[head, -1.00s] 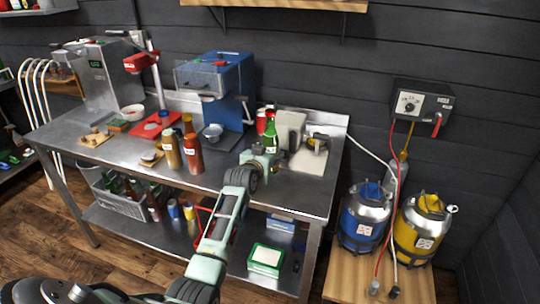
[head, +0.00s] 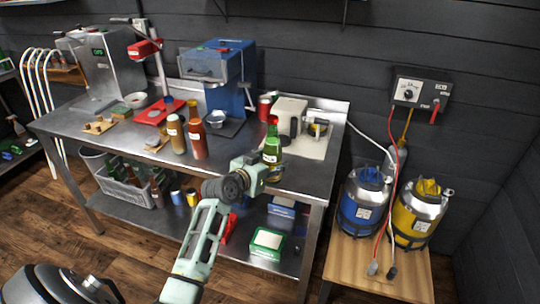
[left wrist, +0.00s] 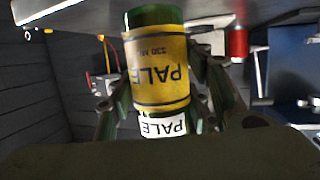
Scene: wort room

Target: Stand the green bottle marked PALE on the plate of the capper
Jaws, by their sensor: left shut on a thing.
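The green bottle marked PALE (head: 272,142) is upright in my left gripper (head: 271,168), near the front edge of the steel table. The left wrist view shows its yellow PALE label (left wrist: 160,72) upside down between my left fingers (left wrist: 155,100), which are shut on it. The capper (head: 147,48) is the red lever press standing at the back left of the table. Its red base (head: 158,112) looks clear of bottles. My right gripper is not in view.
A brown bottle (head: 176,135) and a red-brown bottle (head: 197,135) stand between my left gripper and the capper. A blue machine (head: 218,62) is at the back. A white box (head: 290,115) stands right. A low wooden stand (head: 385,268) holds two kegs.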

